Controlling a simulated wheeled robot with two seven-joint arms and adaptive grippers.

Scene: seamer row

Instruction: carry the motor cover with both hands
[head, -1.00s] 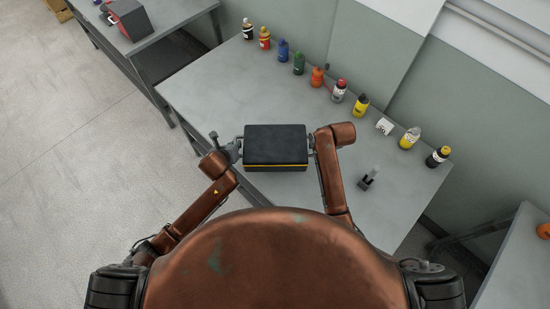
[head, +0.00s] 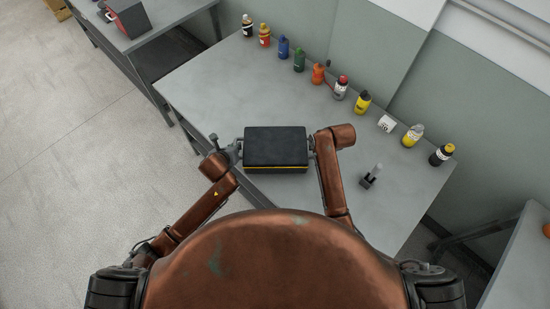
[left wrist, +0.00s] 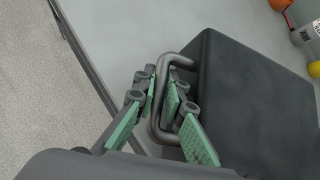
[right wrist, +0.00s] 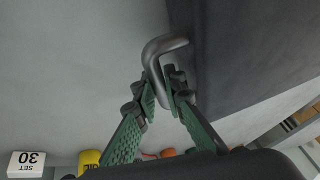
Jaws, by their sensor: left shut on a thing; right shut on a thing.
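The motor cover (head: 275,146) is a dark box with a yellow stripe low on its front side and a metal handle at each end. It is at the front edge of the grey table, between my two grippers. My left gripper (head: 238,148) is shut on the left handle; its green pads sit on both sides of the bar (left wrist: 167,95) in the left wrist view. My right gripper (head: 313,143) is shut on the right handle, whose bent bar (right wrist: 160,50) shows between the pads in the right wrist view. Whether the cover touches the table is unclear.
Several bottles (head: 299,60) line the back of the table (head: 215,95), with a white block marked 30 (head: 387,123) among them. A small dark holder (head: 371,177) stands right of my right arm. The tabletop behind the cover is clear. Another table (head: 165,30) stands at upper left.

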